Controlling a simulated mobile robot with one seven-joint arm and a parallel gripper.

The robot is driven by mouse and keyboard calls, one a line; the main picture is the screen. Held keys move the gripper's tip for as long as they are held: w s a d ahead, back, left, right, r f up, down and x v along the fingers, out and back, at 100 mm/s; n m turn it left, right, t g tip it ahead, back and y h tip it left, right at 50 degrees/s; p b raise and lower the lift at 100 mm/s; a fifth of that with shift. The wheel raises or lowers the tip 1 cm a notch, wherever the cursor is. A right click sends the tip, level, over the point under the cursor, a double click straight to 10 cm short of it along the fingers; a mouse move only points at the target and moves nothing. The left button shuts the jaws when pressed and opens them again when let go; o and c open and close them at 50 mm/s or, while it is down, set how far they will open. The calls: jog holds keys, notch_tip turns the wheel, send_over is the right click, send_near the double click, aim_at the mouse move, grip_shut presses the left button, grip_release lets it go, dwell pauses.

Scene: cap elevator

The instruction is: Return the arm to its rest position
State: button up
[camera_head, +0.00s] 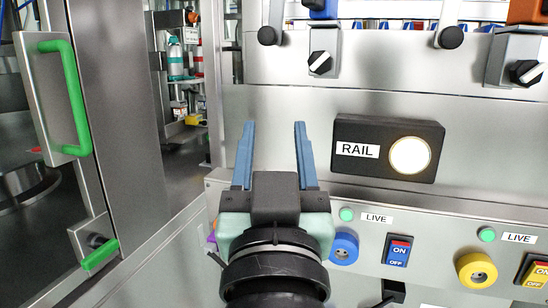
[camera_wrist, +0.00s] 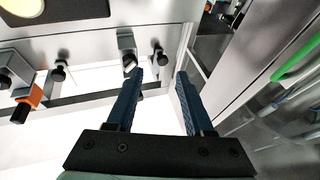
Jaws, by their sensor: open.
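My gripper (camera_head: 272,155) is in the middle of the head view, in front of the steel machine panel. Its two blue fingers are spread apart with nothing between them. In the wrist view my gripper (camera_wrist: 158,82) also shows open and empty, with the panel behind it. The fingertips appear clear of the panel, though the exact gap cannot be told. The arm comes up from the bottom of the head view.
A black RAIL box (camera_head: 389,149) with a lit round lamp is right of my gripper. Below it are a blue socket (camera_head: 344,248), a yellow socket (camera_head: 477,270) and a blue ON/OFF switch (camera_head: 397,251). A door with a green handle (camera_head: 74,98) stands at left.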

jog(key=s+r+t, duration=0.5)
jog(key=s+r, duration=0.3)
jog(key=r, duration=0.3)
notch_tip(320, 180, up, 28)
jog(key=p, duration=2.8)
jog(key=shift+s+r, duration=0.25)
jog(key=shift+s, duration=0.1)
